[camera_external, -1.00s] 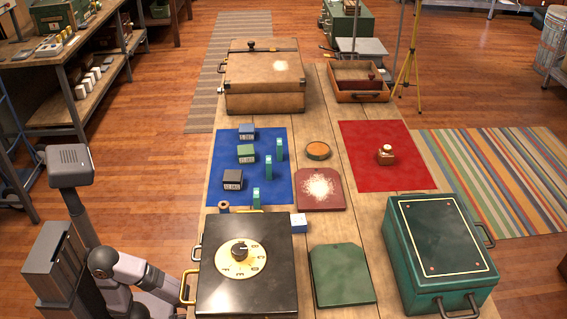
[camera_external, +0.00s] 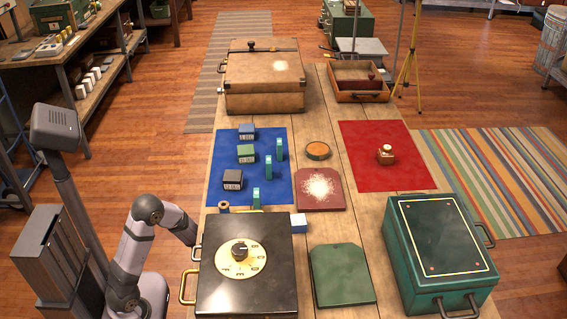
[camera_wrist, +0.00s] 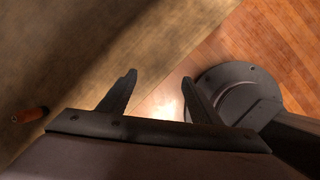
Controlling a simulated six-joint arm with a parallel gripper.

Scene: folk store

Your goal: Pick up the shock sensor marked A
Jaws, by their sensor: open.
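No letter A can be read on any small item, so I cannot tell which is the shock sensor. On the blue mat (camera_external: 222,150) stand three labelled blocks: a blue-topped one (camera_external: 247,133), a green-topped one (camera_external: 246,154) and a black-topped one (camera_external: 232,180). A small cream and red item (camera_external: 386,154) is on the red mat (camera_external: 360,178). In the wrist view my gripper (camera_wrist: 157,88) is open and empty, over the table edge and floor. In the external view my gripper is not clearly visible near the black box.
A black dial box (camera_external: 270,285) with side handles stands beside my arm. A blue and white block (camera_external: 298,222) lies behind it. A green case (camera_external: 440,250), green board (camera_external: 342,274), red board (camera_external: 320,190) and tan case (camera_external: 262,75) take up table room.

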